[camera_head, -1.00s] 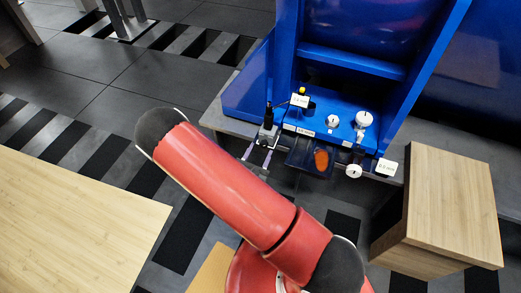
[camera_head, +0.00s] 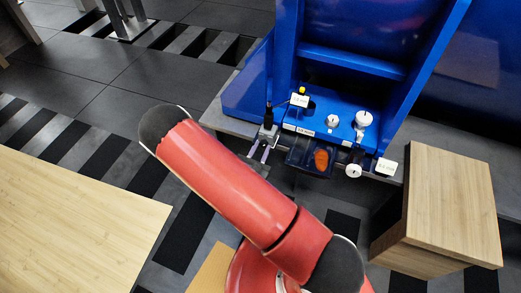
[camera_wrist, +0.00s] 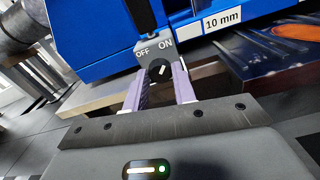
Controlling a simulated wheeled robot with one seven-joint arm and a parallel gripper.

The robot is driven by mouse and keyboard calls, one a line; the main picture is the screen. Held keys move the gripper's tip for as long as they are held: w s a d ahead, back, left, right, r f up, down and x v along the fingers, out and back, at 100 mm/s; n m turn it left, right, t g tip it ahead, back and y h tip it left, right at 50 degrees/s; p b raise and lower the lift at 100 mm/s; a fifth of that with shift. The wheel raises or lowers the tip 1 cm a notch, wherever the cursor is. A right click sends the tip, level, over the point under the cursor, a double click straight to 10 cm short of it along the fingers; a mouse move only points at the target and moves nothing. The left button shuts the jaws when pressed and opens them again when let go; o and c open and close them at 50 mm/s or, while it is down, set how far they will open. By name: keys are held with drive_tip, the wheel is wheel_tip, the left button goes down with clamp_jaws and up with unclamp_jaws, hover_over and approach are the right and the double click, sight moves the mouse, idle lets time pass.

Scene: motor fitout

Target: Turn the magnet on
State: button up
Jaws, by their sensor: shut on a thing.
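The magnet switch block (camera_wrist: 156,50) is grey and carries the words OFF on the left and ON on the right in the wrist view. Its dark round knob (camera_wrist: 157,69) has a small white mark, whose exact setting I cannot tell. My gripper (camera_wrist: 160,74) has its purple fingers on either side of the knob and is shut on it. In the head view the magnet base (camera_head: 268,131) stands at the front left of the blue machine, with my gripper (camera_head: 260,151) in front of it. The knob is too small to make out there.
The blue machine (camera_head: 350,62) rises behind the magnet. A dark tray with an orange-brown thing (camera_head: 321,159), white knobs (camera_head: 364,118) and size labels sit to the right. A wooden box (camera_head: 452,205) stands at right and a wooden table (camera_head: 70,220) at left.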

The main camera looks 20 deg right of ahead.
drive_tip(key=shift+n, duration=0.4)
drive_tip(key=n+p, duration=0.1)
drive_tip(key=n, duration=0.2)
drive_tip(key=shift+r+n+p, duration=0.1)
drive_tip(key=shift+n+p, duration=0.3)
drive_tip(key=n+p, duration=0.1)
drive_tip(key=n, duration=0.2)
drive_tip(key=shift+n, duration=0.3)
drive_tip(key=n+p, duration=0.1)
drive_tip(key=n, duration=0.2)
drive_tip(key=shift+n, duration=2.2)
drive_tip(key=o, duration=1)
